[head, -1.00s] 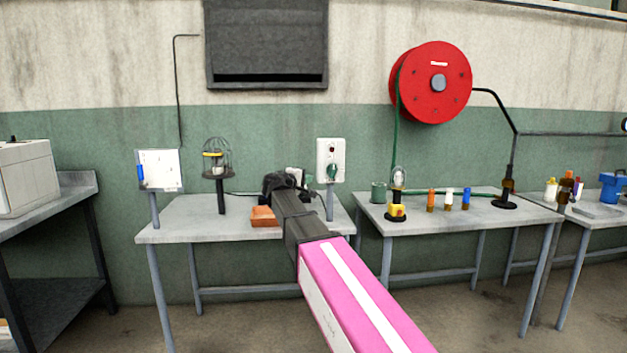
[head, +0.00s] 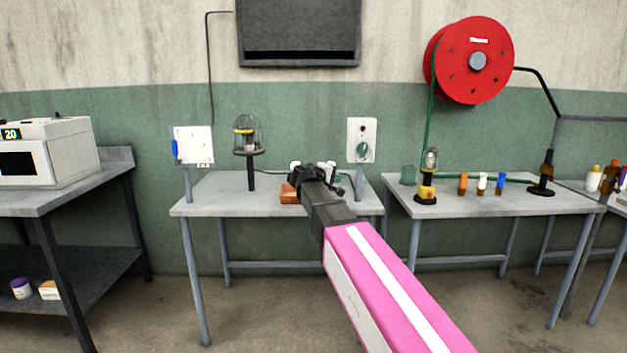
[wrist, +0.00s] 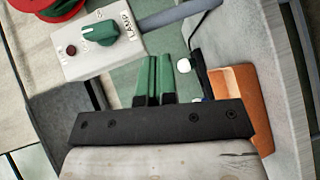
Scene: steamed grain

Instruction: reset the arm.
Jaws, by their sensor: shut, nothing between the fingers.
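My gripper (head: 305,173) is at the end of my arm, above the middle table (head: 215,207), seen from behind in the head view. In the wrist view its two green fingers (wrist: 153,78) are pressed together with nothing between them. A white switch panel (head: 362,140) with a green knob stands on a post at the right end of that table. In the wrist view the panel (wrist: 78,66) reads LAMP and lies beyond the fingers, apart from them. An orange block-like tray (head: 289,194) sits on the table, partly hidden by my gripper; it also shows in the wrist view (wrist: 232,90).
A white oven-like machine (head: 60,150) is on the left bench. The right table (head: 460,205) holds small bottles. A red hose reel (head: 468,60) hangs above.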

